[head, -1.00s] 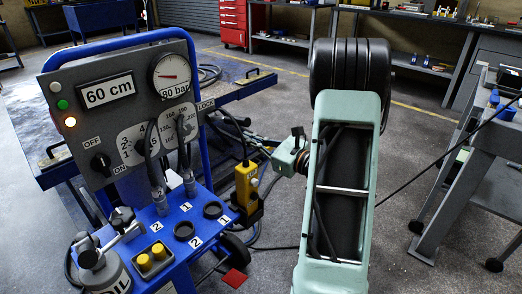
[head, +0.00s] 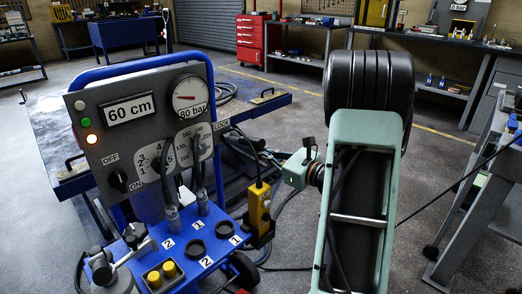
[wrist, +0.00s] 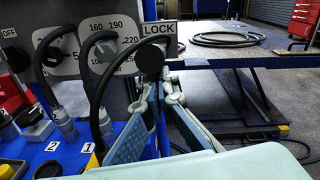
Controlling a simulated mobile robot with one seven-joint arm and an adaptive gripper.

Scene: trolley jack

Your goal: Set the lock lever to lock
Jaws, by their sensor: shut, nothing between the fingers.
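A round black knob (wrist: 150,60), apparently the lock lever's end, sits just below the label. The rest of the lever and its setting cannot be made out. My gripper (wrist: 160,92) is shut and empty, its fingertips just below the knob; whether they touch it is unclear. In the head view my wrist is right of the panel, and the fingers are small and dark there.
The grey control panel (head: 103,150) carries a 60 cm display (head: 130,108) and a pressure gauge (head: 189,98). Black hoses (wrist: 97,100) loop close left of my fingers. A yellow pendant (head: 259,210) hangs between the blue cart and my arm.

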